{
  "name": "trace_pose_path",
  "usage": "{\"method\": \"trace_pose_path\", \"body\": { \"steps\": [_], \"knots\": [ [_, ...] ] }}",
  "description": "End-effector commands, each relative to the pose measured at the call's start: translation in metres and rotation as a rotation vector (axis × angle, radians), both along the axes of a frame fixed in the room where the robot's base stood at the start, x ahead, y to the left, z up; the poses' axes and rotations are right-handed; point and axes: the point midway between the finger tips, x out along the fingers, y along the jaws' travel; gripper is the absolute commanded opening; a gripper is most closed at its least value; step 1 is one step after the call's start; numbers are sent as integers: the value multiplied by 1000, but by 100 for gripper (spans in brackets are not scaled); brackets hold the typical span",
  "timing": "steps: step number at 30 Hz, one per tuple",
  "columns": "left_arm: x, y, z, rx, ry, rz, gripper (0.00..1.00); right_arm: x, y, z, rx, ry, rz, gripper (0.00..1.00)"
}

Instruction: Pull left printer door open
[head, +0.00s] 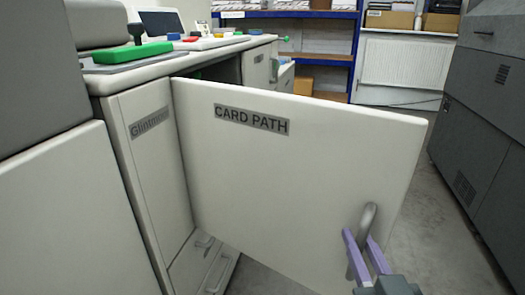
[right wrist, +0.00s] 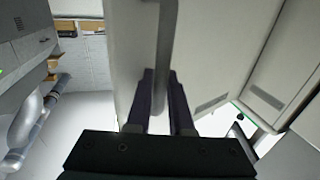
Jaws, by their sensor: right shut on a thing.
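The printer door (head: 290,175) is a large white panel labelled CARD PATH. It stands swung out from the white printer body (head: 150,190), hinged at its left edge, with part of the dark opening showing behind it. A grey bar handle (head: 370,215) sits near its lower right corner. My right gripper (head: 363,250) has its purple fingers on either side of the handle, shut on it. In the right wrist view the fingers (right wrist: 161,100) flank the handle (right wrist: 165,50) in front of the door (right wrist: 210,60). My left gripper is not in view.
A dark grey cabinet (head: 485,110) stands at the right, with open grey floor (head: 440,230) between it and the door. Blue shelving (head: 350,50) and a white radiator (head: 400,65) are at the back.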

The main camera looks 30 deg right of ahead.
Motion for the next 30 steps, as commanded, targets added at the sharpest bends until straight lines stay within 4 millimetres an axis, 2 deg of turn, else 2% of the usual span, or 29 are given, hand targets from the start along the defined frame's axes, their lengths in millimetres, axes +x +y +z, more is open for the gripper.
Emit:
{"method": "trace_pose_path", "body": {
  "steps": [16, 17, 24, 30],
  "knots": [
    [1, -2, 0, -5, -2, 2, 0, 1, 2, -3, 2, 9, 4, 0],
    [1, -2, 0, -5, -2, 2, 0, 1, 2, -3, 2, 9, 4, 22],
    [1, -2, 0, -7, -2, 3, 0, 1, 2, -2, 2, 5, 3, 49],
    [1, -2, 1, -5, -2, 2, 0, 2, 2, -1, 1, 3, 2, 50]
  ]
}}
